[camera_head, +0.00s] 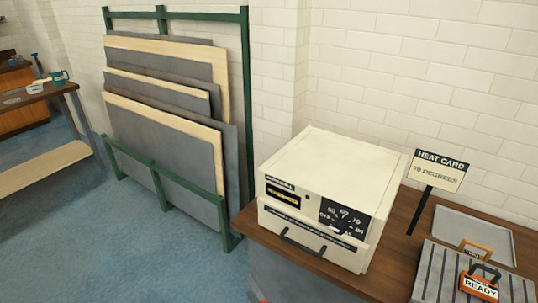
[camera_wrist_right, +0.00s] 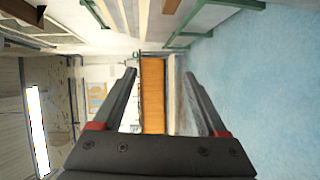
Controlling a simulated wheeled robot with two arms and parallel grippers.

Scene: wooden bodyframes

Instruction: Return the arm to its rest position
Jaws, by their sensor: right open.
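My right gripper (camera_wrist_right: 160,73) is open and empty in the right wrist view. Its two dark fingers with red bases stand apart, and only the distant room shows between them. The wrist picture is turned on its side, with the blue floor on the right. In the head view neither gripper shows clearly; only a small red bit shows at the bottom edge, and I cannot tell what it is. My left gripper is not in view.
A cream oven (camera_head: 329,190) with a front handle stands on a brown table (camera_head: 404,259). Beside it are a heat card sign (camera_head: 439,170), a grey tray (camera_head: 474,230) and a ribbed board (camera_head: 432,272) with a READY tag (camera_head: 479,287). A green rack (camera_head: 246,100) holds panels. Blue floor (camera_head: 110,240) is clear.

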